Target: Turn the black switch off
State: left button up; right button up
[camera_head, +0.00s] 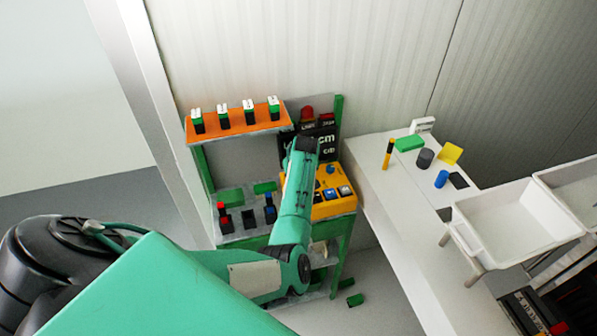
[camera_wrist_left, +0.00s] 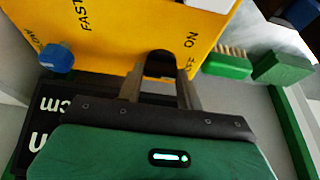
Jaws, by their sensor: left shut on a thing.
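The yellow control box (camera_head: 326,208) stands on the green-framed bench, and its yellow face (camera_wrist_left: 110,40) fills the top of the left wrist view. The black switch (camera_wrist_left: 160,58) sits in that face beside the ON and OFF lettering. My left gripper (camera_wrist_left: 160,78) has its two fingers on either side of the switch and is shut on it. Its fingers partly cover the switch and the OFF letter area. In the head view my left arm hides the switch and the fingertips. My right gripper is in neither view.
A blue knob (camera_wrist_left: 57,57) is on the box by FAST. An orange shelf (camera_head: 240,130) with several switches stands back left. A white table (camera_head: 400,205) holds small objects and a white tray (camera_head: 515,222) at right.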

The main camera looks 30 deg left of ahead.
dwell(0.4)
pick_arm(q)
jog(key=o, duration=0.7)
jog(key=shift+r, duration=0.1)
jog(key=b+v, duration=0.4)
jog(key=v, duration=0.9)
jog(key=shift+s+r, duration=0.2)
jog(key=shift+r, duration=0.05)
